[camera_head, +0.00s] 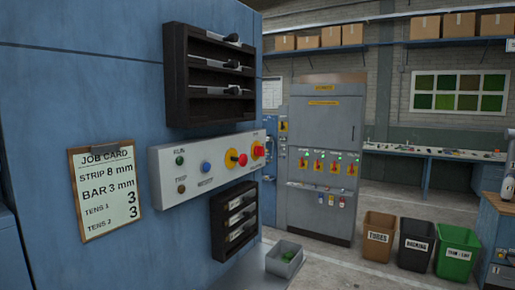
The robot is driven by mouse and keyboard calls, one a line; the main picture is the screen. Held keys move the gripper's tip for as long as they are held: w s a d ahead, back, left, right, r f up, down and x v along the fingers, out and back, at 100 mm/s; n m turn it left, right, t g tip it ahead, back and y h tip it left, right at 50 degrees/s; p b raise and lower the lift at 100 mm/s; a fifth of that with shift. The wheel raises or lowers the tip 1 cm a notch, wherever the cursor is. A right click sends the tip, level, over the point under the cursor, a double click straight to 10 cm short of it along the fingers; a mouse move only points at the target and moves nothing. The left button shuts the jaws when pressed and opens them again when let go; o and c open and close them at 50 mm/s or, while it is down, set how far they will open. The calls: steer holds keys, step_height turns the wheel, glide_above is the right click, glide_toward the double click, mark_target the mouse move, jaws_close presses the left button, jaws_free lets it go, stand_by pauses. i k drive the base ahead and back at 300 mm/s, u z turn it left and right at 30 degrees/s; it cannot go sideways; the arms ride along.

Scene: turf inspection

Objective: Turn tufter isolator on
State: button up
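A tall grey electrical cabinet (325,125) stands in the middle distance. It carries a row of several red rotary handles on yellow plates (319,166), with small lamps above, some of them lit green. Their labels are too small to read, so I cannot tell which is the tufter isolator or how its handle is set. Nearer, a pale control panel (172,185) on a blue machine has a green button, a dark button, a blue button, a red-and-yellow rotary switch (235,158) and a red mushroom button (257,151). My gripper is not in view.
The blue machine (75,95) fills the left, with a job card (104,188) and black racks (208,75). A grey tray (285,260) sits low at centre. Three bins, brown (378,236), black (415,243) and green (457,251), stand right of the cabinet. Floor shows before the cabinet.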

mark_target(259, 150)
steer(key=z, duration=0.1)
steer(key=i, duration=0.55)
steer(key=z, duration=0.9)
steer(key=i, duration=2.1)
steer(key=u, duration=0.7)
